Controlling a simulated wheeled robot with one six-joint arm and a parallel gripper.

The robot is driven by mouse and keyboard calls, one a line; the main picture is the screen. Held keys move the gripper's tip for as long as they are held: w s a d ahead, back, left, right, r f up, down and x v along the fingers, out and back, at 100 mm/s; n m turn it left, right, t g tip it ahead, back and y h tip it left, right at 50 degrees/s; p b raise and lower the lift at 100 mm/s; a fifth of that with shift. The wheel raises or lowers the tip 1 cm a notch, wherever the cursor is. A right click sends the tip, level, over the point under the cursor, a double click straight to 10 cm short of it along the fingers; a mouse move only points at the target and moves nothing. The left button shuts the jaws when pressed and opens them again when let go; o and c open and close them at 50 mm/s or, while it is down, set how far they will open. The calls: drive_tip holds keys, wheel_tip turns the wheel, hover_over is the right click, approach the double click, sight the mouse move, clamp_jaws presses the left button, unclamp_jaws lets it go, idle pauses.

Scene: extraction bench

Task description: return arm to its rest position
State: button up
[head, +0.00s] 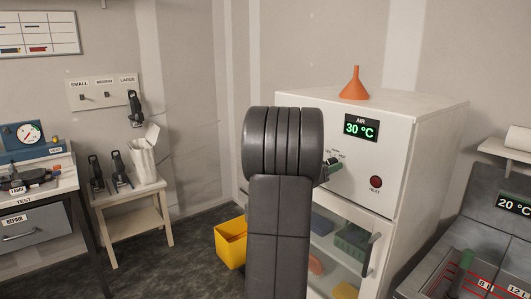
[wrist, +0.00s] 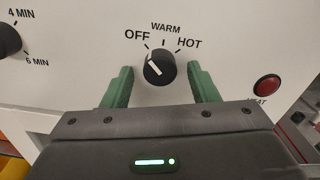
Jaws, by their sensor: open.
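My gripper (wrist: 160,70) is open, with its green fingers on either side of a black knob (wrist: 161,69) on the white cabinet's front. A gap shows between each finger and the knob. The knob has OFF, WARM and HOT labels, and its white mark points up and left, roughly toward OFF. In the head view my arm reaches out toward the white cabinet (head: 440,140).
The cabinet has an AIR display (head: 361,128) reading 30 °C, a red button (head: 375,182) and a glass door (head: 335,240). An orange funnel (head: 355,84) stands on top. A yellow bin (head: 230,243) is on the floor. A stool (head: 130,192) stands left; open floor lies between.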

drive_tip(key=m, duration=0.4)
drive_tip(key=shift+r+m, duration=0.1)
drive_tip(key=shift+m, duration=0.3)
drive_tip(key=b+v, duration=0.3)
drive_tip(key=v, duration=1)
drive_tip(key=shift+a, duration=0.15)
drive_tip(key=shift+s, duration=0.15)
